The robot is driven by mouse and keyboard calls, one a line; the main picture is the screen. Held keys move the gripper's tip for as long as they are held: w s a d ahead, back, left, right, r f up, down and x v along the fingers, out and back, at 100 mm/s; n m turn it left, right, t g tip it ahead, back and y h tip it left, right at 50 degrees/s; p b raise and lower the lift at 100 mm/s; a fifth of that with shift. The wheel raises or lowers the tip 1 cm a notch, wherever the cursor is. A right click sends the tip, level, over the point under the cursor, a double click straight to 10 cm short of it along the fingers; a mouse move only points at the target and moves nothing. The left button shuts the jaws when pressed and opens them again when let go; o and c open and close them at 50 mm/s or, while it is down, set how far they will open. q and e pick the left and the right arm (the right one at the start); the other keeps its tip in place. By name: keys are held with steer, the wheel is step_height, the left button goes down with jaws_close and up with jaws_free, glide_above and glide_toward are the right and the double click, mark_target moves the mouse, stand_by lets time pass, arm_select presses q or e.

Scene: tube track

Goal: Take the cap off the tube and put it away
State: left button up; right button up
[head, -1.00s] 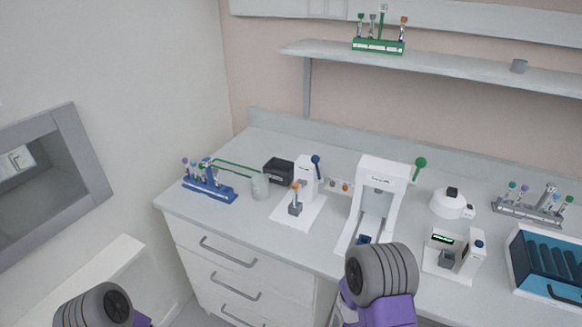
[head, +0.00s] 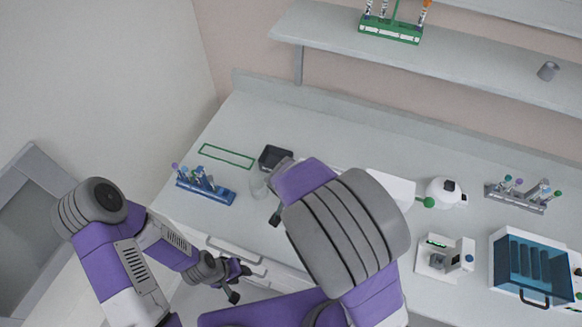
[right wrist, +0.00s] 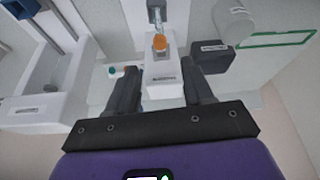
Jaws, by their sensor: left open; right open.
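A tube with an orange cap (right wrist: 160,42) stands in a small white device (right wrist: 163,78) in the right wrist view. My right gripper (right wrist: 161,85) is open, with one dark finger on each side of the picture's middle. The capped tube shows beyond and between the fingers, and nothing is held. In the head view my right arm hides the tube and its device; only a dark finger (head: 275,218) of that gripper shows. My left gripper (head: 238,283) is open and empty in front of the drawers, below the counter top.
A blue tube rack (head: 217,194) stands at the counter's left, near a green outlined rectangle (head: 227,156) and a black box (head: 274,156). To the right are a white domed device (head: 446,193), a grey rack (head: 515,203) and a blue box (head: 535,267).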

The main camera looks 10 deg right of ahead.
steer(key=b+x, duration=0.1)
steer(key=x, duration=0.6)
steer(key=shift+s+a, duration=0.2)
steer(key=c, duration=0.8)
